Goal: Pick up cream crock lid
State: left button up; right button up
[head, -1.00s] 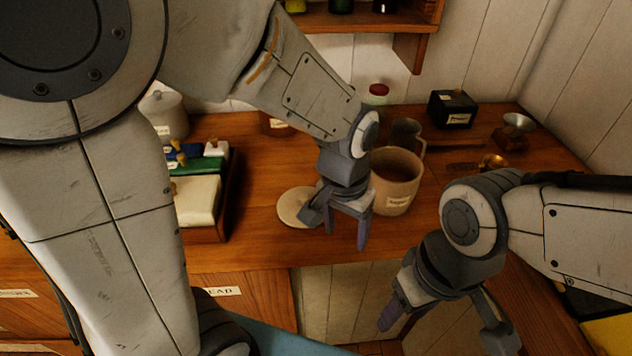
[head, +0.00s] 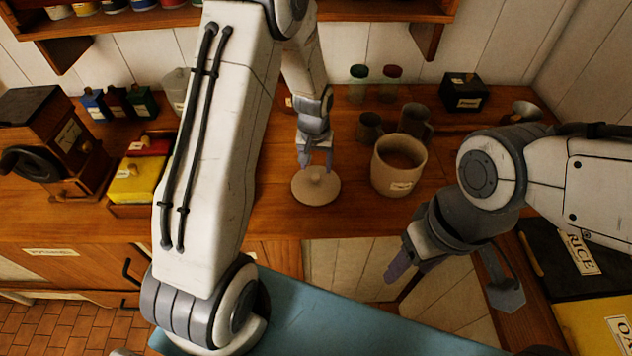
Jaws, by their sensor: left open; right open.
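The cream crock lid (head: 316,191) is a round disc with a small knob on top. It lies flat on the wooden counter, left of the open cream crock (head: 398,168). My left gripper (head: 316,166) is open, at the lid's back edge just behind its knob. Whether its fingers touch the lid I cannot tell. My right gripper (head: 445,285) is open and empty, in front of the counter to the right, apart from the lid and crock.
Mugs (head: 414,121), two small jars (head: 358,84) and a black box (head: 465,92) stand behind the crock. A wooden grinder (head: 48,140) and a box with a yellow block (head: 137,180) are at the left. The counter in front of the lid is clear.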

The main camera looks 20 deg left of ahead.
aim_at(316, 175)
pick_arm(q)
jog(key=shift+w+f+p, duration=0.1)
jog(key=shift+f+p, duration=0.6)
jog(key=shift+f, duration=1.4)
grip_shut()
